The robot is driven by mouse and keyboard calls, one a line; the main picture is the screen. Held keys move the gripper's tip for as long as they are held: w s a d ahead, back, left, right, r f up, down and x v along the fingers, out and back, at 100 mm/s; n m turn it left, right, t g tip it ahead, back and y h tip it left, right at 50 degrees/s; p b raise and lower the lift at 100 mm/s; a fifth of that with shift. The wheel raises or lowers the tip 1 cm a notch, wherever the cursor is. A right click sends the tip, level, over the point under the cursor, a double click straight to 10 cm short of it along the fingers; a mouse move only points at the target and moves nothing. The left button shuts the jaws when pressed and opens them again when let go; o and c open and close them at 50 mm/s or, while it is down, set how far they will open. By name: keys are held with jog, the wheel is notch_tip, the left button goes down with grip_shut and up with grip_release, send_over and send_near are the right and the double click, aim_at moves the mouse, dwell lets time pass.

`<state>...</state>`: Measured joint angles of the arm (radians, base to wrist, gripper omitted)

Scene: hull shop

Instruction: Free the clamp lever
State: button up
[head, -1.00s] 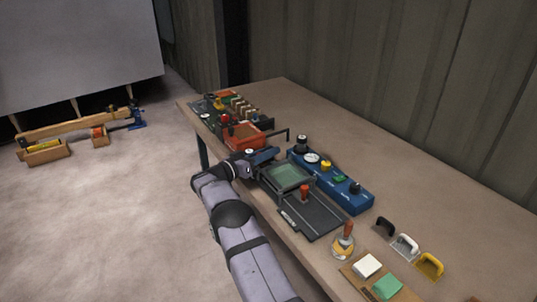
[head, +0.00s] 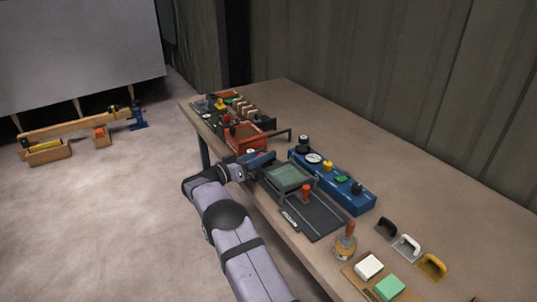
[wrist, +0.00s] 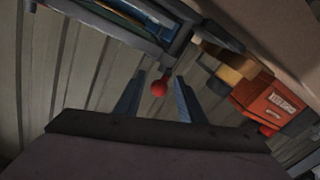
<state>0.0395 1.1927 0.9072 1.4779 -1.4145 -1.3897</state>
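My gripper (head: 262,158) is by the near edge of the bench, left of the dark framed fixture with a green panel (head: 288,177). In the wrist view its two fingers (wrist: 158,98) stand apart, and no object is visibly gripped. A red ball knob (wrist: 159,88) on a short dark rod shows in the gap between the fingers; I cannot tell whether it is within their reach. The rod runs up to a grey bar (wrist: 170,28). The knob looks like a lever end, but I cannot tell it in the head view. A red-handled upright (head: 306,192) stands on the dark plate.
A blue panel with knobs (head: 333,180) lies behind the fixture. The bench's back right is clear.

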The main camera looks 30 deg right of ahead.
jog(key=shift+s+a+b, duration=0.15)
jog(key=shift+a, duration=0.9)
jog(key=shift+s+a+b, duration=0.15)
jog(key=shift+a, duration=0.85)
